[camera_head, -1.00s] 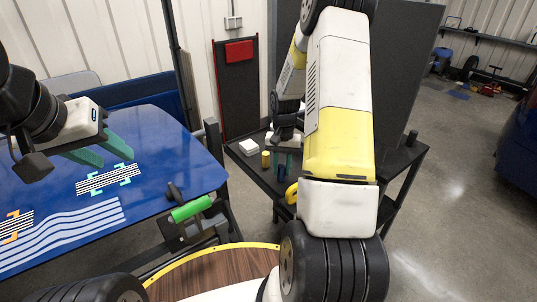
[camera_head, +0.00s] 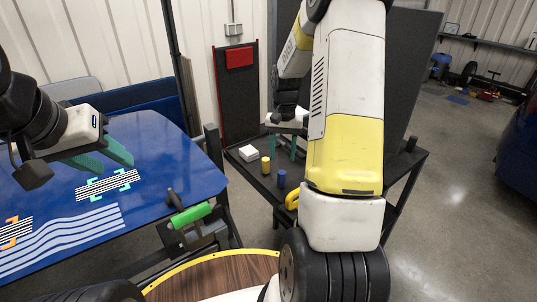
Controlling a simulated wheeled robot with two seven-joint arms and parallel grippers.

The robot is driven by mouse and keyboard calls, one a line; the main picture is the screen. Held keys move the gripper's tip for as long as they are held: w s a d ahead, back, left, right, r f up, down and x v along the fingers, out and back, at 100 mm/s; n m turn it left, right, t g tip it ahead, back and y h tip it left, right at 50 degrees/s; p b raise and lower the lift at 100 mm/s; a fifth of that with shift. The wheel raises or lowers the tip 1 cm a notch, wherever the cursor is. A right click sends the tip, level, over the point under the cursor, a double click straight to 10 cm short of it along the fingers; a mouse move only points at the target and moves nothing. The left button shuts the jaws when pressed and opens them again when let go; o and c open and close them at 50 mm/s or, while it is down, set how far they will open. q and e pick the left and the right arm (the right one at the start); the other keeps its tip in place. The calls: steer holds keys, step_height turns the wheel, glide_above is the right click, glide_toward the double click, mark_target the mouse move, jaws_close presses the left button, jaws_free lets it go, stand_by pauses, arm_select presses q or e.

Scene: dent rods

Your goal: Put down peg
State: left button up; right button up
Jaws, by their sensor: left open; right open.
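A blue peg (camera_head: 281,178) stands upright on the black table (camera_head: 255,181), with nothing gripping it. A shorter-looking yellow peg (camera_head: 265,164) stands just behind it to the left. My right gripper (camera_head: 283,153) is open above and behind the blue peg, its green fingers apart with nothing seen between them. My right arm hides part of the table to the right. My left gripper (camera_head: 112,162) is open over the blue panel (camera_head: 150,135) at the left, its green fingers empty.
A yellow rounded object (camera_head: 292,200) is near the table's front edge, partly behind my arm. A green-handled tool (camera_head: 190,216) sits at the blue panel's corner.

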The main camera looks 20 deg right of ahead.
steer(key=s+a+r+n+t, duration=0.1)
steer(key=s+a+r+t, duration=0.2)
steer(key=r, duration=0.5)
steer(key=s+a+r+n, duration=0.1)
steer(key=s+a+r, duration=0.25)
steer(key=r, duration=0.45)
steer(key=s+a+r+n+t+y, duration=0.1)
steer(key=s+a+r+n+t, duration=0.1)
steer(key=s, duration=0.6)
steer(key=s+a+r+n+t+y, duration=0.1)
steer(key=s+a+r, duration=0.3)
steer(key=s, duration=0.4)
steer(key=shift+n+t, duration=0.4)
steer(key=shift+r, duration=0.1)
